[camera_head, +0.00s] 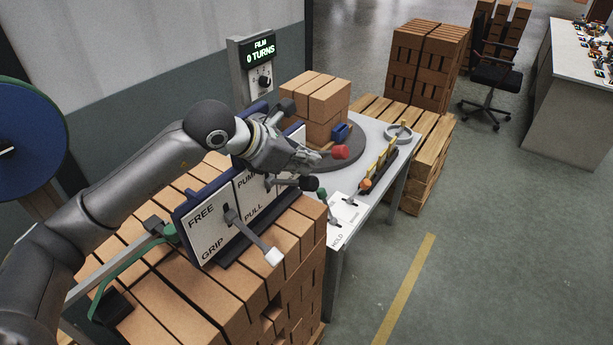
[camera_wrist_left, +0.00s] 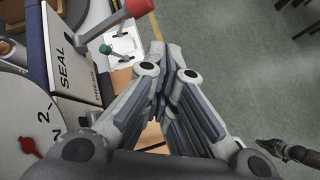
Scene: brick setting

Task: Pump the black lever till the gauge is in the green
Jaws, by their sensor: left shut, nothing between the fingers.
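In the left wrist view the closed fingers (camera_wrist_left: 166,62) point away over the floor, and I cannot make out the black knob there. A round pale dial (camera_wrist_left: 18,112) with a red pointer shows at the left of that view, partly cut off. I see no green zone on it.
A white-tipped lever (camera_head: 273,256) stands at the FREE/GRIP panel (camera_head: 207,222). A red knob (camera_head: 340,152) and a green knob (camera_head: 321,193) are close by. Brick stacks (camera_head: 190,290) lie below the panels. A dark jointed part (camera_wrist_left: 287,151), perhaps my right gripper, hangs over open floor.

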